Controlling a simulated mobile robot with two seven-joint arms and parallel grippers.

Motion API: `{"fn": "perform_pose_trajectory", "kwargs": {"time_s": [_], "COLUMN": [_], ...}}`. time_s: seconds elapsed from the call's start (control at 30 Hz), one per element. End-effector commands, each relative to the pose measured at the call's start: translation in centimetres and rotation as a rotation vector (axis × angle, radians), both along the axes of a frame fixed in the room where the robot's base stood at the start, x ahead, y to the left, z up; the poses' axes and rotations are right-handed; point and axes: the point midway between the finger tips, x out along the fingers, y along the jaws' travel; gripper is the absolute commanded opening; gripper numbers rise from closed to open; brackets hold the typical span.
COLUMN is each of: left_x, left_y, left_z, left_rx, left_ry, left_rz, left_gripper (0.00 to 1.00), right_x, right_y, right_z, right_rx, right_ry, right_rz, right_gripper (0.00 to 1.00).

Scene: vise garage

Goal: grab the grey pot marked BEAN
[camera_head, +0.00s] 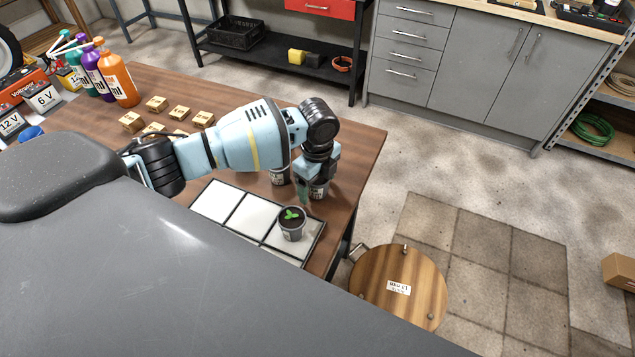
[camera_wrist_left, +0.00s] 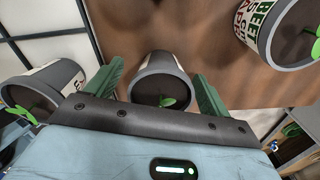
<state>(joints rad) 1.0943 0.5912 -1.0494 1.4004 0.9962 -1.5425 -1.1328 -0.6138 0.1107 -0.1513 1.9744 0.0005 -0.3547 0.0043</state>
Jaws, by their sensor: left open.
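My left gripper (camera_head: 311,188) points down at the table's right end. Its jaws are open, with a grey pot (camera_wrist_left: 160,82) between the two green fingers in the left wrist view. This pot holds dark soil and a green sprout; its label is not readable, so I cannot tell whether it is BEAN. A second grey pot (camera_wrist_left: 44,88) is left of the fingers, its label unclear. A third pot (camera_wrist_left: 282,30) at upper right has a label that seems to start with BEE. In the head view one sprouted pot (camera_head: 292,226) stands on the tray; others are partly hidden by my gripper.
The white-celled tray (camera_head: 243,212) lies on the wooden table (camera_head: 366,150) near its front right edge. Several small wooden blocks (camera_head: 180,112) and coloured bottles (camera_head: 118,84) stand to the left. A round wooden stool (camera_head: 375,290) is beside the table on the right.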

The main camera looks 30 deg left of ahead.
Motion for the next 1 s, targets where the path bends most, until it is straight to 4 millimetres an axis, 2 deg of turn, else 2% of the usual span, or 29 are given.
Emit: {"fn": "perform_pose_trajectory", "kwargs": {"time_s": [0.17,0.5,0.57,0.83,1.0], "left_x": [0.0,0.1,0.1,0.1,0.2], "left_y": [0.0,0.0,0.0,0.0,0.0], "left_z": [0.1,0.1,0.1,0.3,1.3], "left_rx": [0.0,0.0,0.0,-0.001,-0.001], "left_ry": [-0.002,-0.002,-0.002,-0.003,-0.005], "left_rz": [0.0,0.0,0.001,0.001,0.002], "left_gripper": [0.81,0.37,0.3,0.3,0.3], "right_x": [0.0,0.0,0.0,0.0,0.0], "right_y": [0.0,-0.2,-0.2,-0.3,-0.3], "right_z": [0.0,0.0,0.0,0.0,0.0], "right_rx": [0.0,-0.005,-0.006,-0.01,-0.009], "right_ry": [-0.001,-0.001,-0.001,-0.001,-0.002], "right_rz": [0.0,0.005,0.008,0.012,0.011], "right_gripper": [0.36,0.36,0.36,0.36,0.36]}}
